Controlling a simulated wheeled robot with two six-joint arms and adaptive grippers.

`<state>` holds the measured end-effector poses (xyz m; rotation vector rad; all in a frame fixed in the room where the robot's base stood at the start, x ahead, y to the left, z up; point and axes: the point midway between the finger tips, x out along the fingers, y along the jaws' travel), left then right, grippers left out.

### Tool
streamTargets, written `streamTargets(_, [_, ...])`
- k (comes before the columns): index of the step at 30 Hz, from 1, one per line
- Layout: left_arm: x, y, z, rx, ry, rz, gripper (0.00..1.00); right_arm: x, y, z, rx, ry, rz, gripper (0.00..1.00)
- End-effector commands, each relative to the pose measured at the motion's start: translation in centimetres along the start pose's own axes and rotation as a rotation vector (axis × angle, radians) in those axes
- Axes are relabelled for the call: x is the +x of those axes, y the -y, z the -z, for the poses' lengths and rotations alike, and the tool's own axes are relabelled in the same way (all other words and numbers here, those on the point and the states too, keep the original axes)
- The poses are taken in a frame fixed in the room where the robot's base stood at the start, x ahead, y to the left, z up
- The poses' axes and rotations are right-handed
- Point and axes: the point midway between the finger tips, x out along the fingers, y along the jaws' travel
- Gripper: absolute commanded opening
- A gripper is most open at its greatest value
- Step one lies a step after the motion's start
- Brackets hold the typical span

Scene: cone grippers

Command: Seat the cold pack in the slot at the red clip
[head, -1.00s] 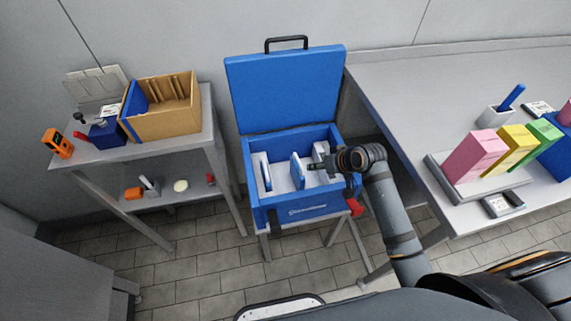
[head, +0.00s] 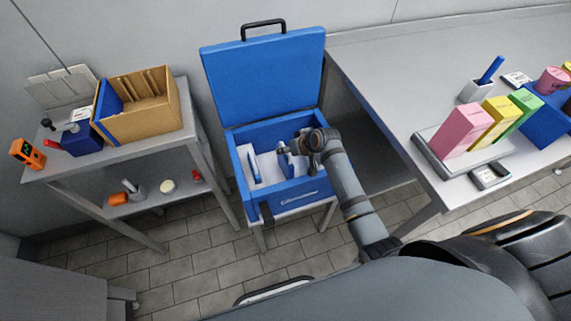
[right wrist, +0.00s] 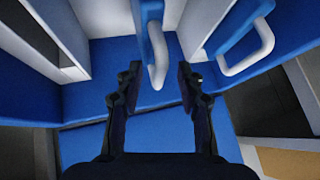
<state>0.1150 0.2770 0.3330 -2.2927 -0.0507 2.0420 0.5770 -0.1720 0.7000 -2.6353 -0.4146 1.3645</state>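A blue cooler (head: 285,200) stands open with its lid up. A second pack (head: 282,160) stands near the middle, partly hidden by my right gripper (head: 288,150). The red clip cannot be seen; my right arm covers the cooler's front right corner. My left gripper is out of view.
A white divider (right wrist: 48,35) stands at the left in the right wrist view. A grey shelf (head: 120,158) with a cardboard box (head: 150,122) is left of the cooler. A bench (head: 400,95) with coloured boxes is at right.

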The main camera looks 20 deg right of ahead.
Motion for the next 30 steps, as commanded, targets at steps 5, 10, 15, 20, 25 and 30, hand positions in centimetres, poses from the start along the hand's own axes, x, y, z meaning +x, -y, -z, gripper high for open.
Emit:
streamTargets(5, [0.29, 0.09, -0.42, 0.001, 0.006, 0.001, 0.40, 1.48, -0.04, 0.08, -0.001, -0.002, -0.002, 0.38])
streamTargets(10, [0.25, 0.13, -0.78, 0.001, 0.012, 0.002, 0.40, 1.45, -0.05, 0.09, -0.001, -0.002, -0.002, 0.38])
streamTargets(15, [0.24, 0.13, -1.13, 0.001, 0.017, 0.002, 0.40, 1.43, -0.06, 0.08, -0.001, -0.002, -0.002, 0.16])
streamTargets(20, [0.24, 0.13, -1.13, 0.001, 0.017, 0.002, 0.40, 1.43, -0.06, 0.06, -0.001, -0.001, -0.002, 0.00])
streamTargets(25, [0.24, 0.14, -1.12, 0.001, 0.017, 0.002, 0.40, 1.43, -0.07, 0.06, -0.001, -0.001, -0.002, 0.00])
streamTargets(30, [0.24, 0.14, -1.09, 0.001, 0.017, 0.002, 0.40, 1.43, -0.07, 0.06, -0.001, -0.001, -0.002, 0.00])
